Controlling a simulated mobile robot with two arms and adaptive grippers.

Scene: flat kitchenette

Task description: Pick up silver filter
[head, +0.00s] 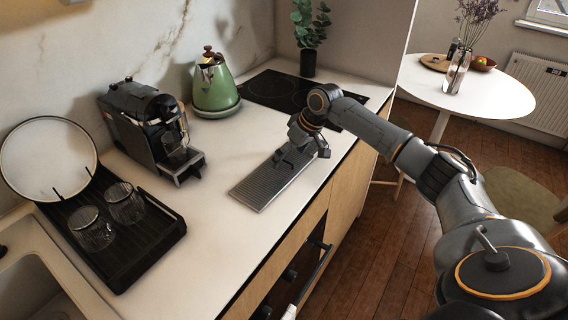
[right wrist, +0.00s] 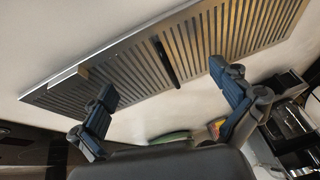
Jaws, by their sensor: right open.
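The silver filter (head: 262,186) is a flat slotted metal panel lying on the white counter, near its front edge. In the right wrist view the filter (right wrist: 205,42) spans the top of the picture, with a dark bar across its middle. My right gripper (head: 303,152) is over the far end of the filter in the head view and hides part of it. In the right wrist view my right gripper (right wrist: 168,88) has its two fingers wide apart, with nothing between them. Whether the fingers touch the filter cannot be told. My left gripper is not in view.
A coffee machine (head: 150,130), a green kettle (head: 216,90) and a black hob (head: 285,92) stand behind the filter. A dark drying tray (head: 150,245) with two glasses is at the left. The counter between tray and filter is clear. A round white table (head: 490,95) stands beyond.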

